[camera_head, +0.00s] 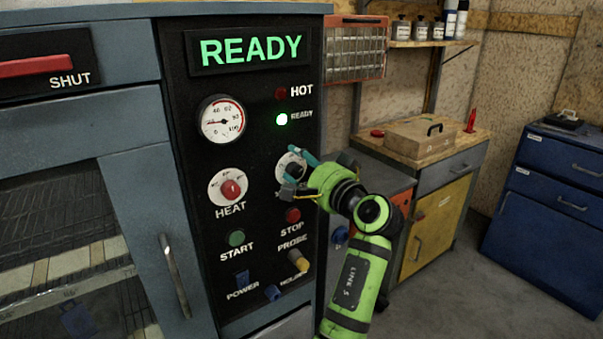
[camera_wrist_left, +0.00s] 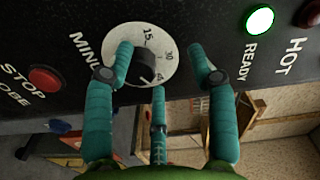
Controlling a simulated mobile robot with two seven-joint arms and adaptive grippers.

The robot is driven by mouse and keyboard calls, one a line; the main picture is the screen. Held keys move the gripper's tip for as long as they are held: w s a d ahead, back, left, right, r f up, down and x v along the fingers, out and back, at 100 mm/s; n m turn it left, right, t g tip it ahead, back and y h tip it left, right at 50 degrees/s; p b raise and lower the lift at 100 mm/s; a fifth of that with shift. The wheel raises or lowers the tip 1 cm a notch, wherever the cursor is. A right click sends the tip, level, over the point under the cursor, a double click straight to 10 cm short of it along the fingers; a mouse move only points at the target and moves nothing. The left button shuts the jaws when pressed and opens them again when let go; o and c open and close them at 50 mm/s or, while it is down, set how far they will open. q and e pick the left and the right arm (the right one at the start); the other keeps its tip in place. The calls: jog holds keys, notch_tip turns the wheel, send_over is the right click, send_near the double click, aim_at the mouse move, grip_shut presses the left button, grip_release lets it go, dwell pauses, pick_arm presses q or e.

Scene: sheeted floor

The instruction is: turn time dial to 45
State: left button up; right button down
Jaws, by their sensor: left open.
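The time dial (camera_head: 289,165) is a round white plate with a dark knob on the black control panel, right of the red HEAT knob. My left gripper (camera_head: 296,172) is in front of it and covers part of it. The teal fingers of my left gripper (camera_wrist_left: 161,60) are spread, one on the knob side and one past the dial's right edge. I cannot tell whether any finger touches the knob, nor its exact setting. My right gripper is not in view.
The red HEAT knob (camera_head: 231,189), green START button (camera_head: 236,238), red STOP button (camera_head: 293,215) and yellow PROBE knob (camera_head: 298,260) sit close by. The display (camera_head: 251,50) reads READY and the green lamp (camera_head: 282,119) is lit. A wooden-topped bench (camera_head: 445,150) stands to the right.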

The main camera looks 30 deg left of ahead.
aim_at(291, 123)
pick_arm(q)
notch_tip(291, 123, up, 8)
jog(key=shift+r, duration=0.1)
jog(key=shift+d, duration=0.1)
dwell(0.6)
